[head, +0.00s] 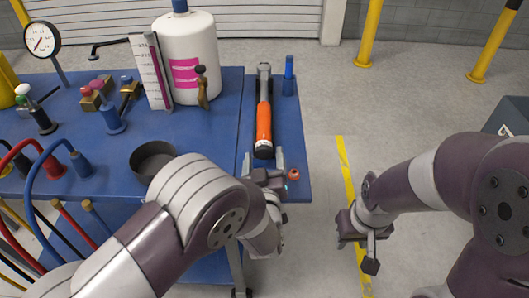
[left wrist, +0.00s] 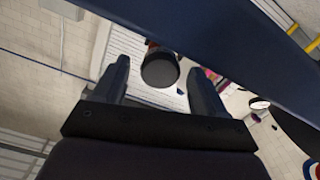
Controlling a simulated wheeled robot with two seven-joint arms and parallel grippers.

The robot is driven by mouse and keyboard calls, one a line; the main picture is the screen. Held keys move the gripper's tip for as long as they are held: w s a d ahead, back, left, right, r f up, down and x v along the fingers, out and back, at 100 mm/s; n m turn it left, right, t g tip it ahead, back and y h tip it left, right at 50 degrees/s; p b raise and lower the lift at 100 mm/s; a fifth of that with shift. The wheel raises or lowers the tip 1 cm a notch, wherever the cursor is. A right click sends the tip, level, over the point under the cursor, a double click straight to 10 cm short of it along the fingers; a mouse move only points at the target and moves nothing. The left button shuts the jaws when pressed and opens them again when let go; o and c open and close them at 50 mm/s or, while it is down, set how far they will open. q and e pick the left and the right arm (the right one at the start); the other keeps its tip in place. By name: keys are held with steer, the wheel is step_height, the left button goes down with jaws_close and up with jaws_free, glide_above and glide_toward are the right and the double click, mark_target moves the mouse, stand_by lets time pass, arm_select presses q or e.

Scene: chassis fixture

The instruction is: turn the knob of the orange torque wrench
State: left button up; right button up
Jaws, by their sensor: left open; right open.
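The orange torque wrench (head: 264,122) lies along the right part of the blue bench in the head view, its metal head pointing away and its dark knob (head: 263,149) at the near end. My left gripper (head: 263,162) is just in front of the knob, near the bench's front edge. In the left wrist view the dark round knob (left wrist: 160,70) shows between the two open fingers (left wrist: 160,88); whether they touch it I cannot tell. My right gripper (head: 360,242) is open and empty, off the bench to the right, above the floor.
The blue bench (head: 230,120) carries a white bottle (head: 188,60), a pressure gauge (head: 42,40), a dark round dish (head: 152,158) and a blue post (head: 288,76) beside the wrench. A small reddish button-like part (head: 293,174) sits near the front right corner.

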arm_select(q)
steer(key=shift+w, duration=1.05)
steer(key=c, duration=1.1)
steer(key=shift+o, duration=0.2)
steer(key=n+b, duration=0.4)
steer(key=shift+f, duration=0.35)
steer(key=shift+r+n+b, duration=0.2)
steer(key=shift+n+b, duration=0.15)
steer(key=shift+n, duration=0.05)
steer(key=shift+r, duration=0.2)
steer(key=o, duration=1.1)
steer(key=shift+c, duration=0.2)
steer(key=s, duration=1.2)
steer(key=shift+s, duration=0.4)
